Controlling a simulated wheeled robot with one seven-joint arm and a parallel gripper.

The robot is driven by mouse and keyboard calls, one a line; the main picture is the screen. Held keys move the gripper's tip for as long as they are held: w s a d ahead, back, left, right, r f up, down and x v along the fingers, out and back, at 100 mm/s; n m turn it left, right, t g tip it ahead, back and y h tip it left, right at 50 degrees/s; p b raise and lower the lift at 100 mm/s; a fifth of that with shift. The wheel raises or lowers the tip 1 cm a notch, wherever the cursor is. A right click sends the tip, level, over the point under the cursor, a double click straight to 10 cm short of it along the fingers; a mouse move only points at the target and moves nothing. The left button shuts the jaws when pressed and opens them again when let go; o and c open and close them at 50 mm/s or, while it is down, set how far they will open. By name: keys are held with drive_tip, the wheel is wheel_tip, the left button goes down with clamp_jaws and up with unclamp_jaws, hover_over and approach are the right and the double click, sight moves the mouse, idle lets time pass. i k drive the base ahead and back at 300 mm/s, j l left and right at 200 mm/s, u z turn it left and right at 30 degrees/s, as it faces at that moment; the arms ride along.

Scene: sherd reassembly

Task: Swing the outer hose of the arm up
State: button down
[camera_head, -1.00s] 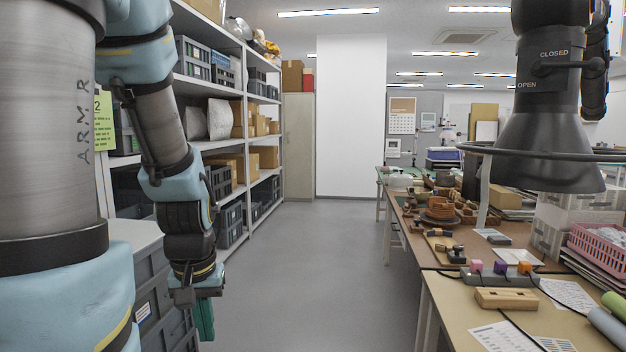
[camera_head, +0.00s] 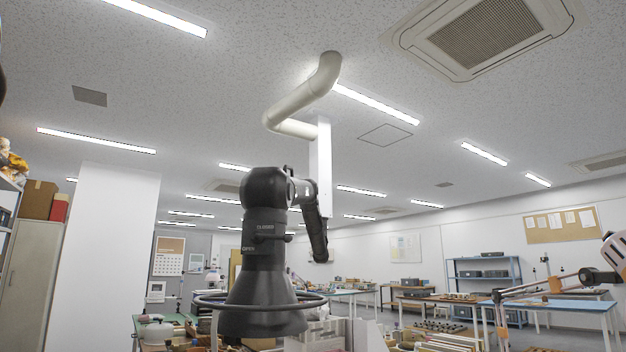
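The black extraction arm hangs over the benches in the middle of the head view. Its hood (camera_head: 262,305) points down and has a ring handle (camera_head: 215,300) around it. Above the hood is a black collar (camera_head: 264,228) marked CLOSED and OPEN, with a small lever. A black hose section (camera_head: 315,225) slopes from the top joint down to the right, behind the hood. A white column (camera_head: 320,170) and a pale bent duct (camera_head: 305,97) run up towards the ceiling. My gripper is not in this view.
Benches with clutter stand below and behind the hood, including a blue-topped table (camera_head: 555,305) at right. A desk lamp (camera_head: 603,262) reaches in at the right edge. A tall cabinet (camera_head: 30,270) stands at left.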

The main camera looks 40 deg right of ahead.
sight(272, 186)
drive_tip(key=i, duration=3.45)
drive_tip(key=i+z, duration=0.3)
drive_tip(key=i, duration=0.4)
drive_tip(key=i+j+z, duration=0.3)
drive_tip(key=i, duration=0.35)
drive_tip(key=z, duration=3.5)
drive_tip(key=i+l+u, duration=0.2)
drive_tip(key=l+u, duration=0.2)
drive_tip(key=i+l+u, duration=0.2)
drive_tip(key=l+u, duration=0.15)
drive_tip(key=i+l+u, duration=0.1)
drive_tip(key=l+u, duration=0.65)
drive_tip(key=l, duration=0.2)
